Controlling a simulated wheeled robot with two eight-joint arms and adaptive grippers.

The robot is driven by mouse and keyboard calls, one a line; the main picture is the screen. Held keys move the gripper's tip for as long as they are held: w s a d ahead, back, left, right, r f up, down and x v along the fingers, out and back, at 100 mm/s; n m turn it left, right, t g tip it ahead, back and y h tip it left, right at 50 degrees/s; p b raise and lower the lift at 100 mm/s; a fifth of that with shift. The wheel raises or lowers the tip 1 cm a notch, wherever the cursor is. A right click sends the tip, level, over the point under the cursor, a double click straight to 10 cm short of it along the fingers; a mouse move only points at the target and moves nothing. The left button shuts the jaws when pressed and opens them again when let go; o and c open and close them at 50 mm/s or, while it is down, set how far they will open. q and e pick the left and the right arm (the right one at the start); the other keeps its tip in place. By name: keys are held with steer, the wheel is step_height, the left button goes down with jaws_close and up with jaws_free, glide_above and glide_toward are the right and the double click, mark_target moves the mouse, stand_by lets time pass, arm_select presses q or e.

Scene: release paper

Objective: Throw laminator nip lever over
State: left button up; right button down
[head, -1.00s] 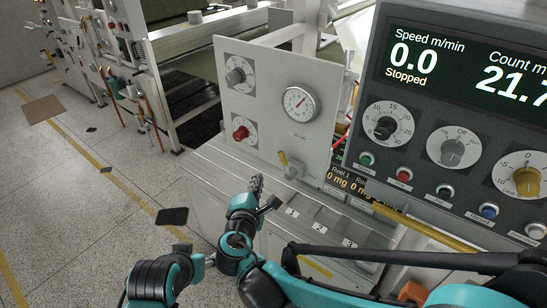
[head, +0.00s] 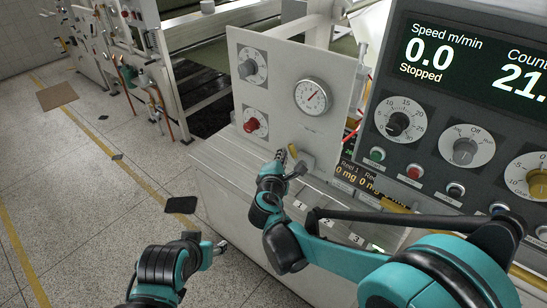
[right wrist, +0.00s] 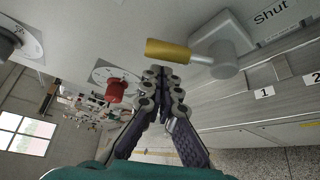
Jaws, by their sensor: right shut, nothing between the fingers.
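The nip lever has a yellow handle (right wrist: 168,51) on a grey hub (right wrist: 222,50), mounted on the light panel beside the word "Shut". In the right wrist view the handle points left from the hub. In the head view the lever (head: 294,151) is partly hidden behind my right gripper (head: 281,156). My right gripper, also in the right wrist view (right wrist: 164,76), is shut and empty. Its fingertips are just below the yellow handle in that view; I cannot tell if they touch it. The tip of my left arm (head: 220,246) is low in the head view, away from the lever.
A red knob (head: 251,125) and a dial gauge (head: 312,97) sit above the lever on the panel. The control console (head: 455,130) with knobs and buttons stands right, its display reading "Stopped". Numbered tiles (head: 328,222) lie below. Floor at left is open.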

steer(key=shift+s+d+r, duration=0.15)
steer(key=shift+d, duration=0.2)
stand_by(0.3)
steer(key=shift+s+d+r+m+b, duration=0.1)
steer(key=shift+m+b, duration=0.2)
steer(key=shift+b, duration=0.05)
